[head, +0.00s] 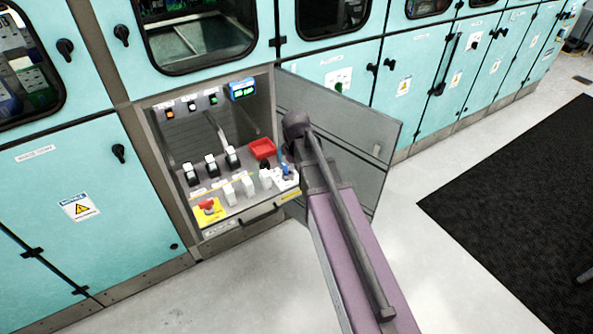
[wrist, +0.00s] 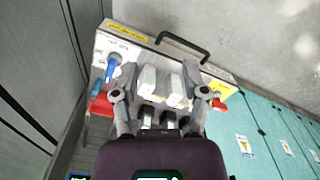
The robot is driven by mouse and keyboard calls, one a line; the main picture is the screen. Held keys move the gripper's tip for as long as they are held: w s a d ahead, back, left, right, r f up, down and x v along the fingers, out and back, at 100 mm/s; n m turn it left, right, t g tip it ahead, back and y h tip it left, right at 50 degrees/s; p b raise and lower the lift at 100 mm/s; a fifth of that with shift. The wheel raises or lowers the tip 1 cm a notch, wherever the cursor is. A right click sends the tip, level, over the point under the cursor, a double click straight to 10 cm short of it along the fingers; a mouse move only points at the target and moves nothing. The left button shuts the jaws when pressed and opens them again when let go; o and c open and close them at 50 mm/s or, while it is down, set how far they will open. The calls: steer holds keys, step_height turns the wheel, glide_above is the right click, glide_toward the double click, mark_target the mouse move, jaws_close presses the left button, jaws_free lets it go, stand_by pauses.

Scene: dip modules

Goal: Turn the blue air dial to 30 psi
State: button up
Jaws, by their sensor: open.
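The blue air dial (head: 285,171) sits at the right end of the sloped control panel in the open cabinet bay. In the wrist view the blue dial (wrist: 114,62) is at the upper left, on a white fitting. My gripper (wrist: 160,95) is open and empty above the panel, its fingers on either side of white switches (wrist: 147,79). Its left finger is just below the dial in the picture; the dial lies outside the jaws. I cannot tell whether the finger touches it. In the head view my arm hides most of the gripper. A small blue display (head: 242,88) shows green digits, too small to read.
A red tray (head: 262,148) lies behind the dial. A red button (head: 208,206) on a yellow plate is at the panel's left. Black-and-white switches (head: 211,164) stand along the middle. An open grey door (head: 370,150) is close on the right. The floor in front is clear.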

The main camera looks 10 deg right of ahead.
stand_by(0.4)
steer(key=m, duration=0.6)
glide_above(286, 166)
steer(key=shift+f+b, duration=0.4)
steer(key=shift+f, duration=0.05)
steer(key=shift+f, duration=0.15)
step_height(286, 166, down, 14)
steer(key=b, duration=1.4)
steer(key=shift+r, duration=0.25)
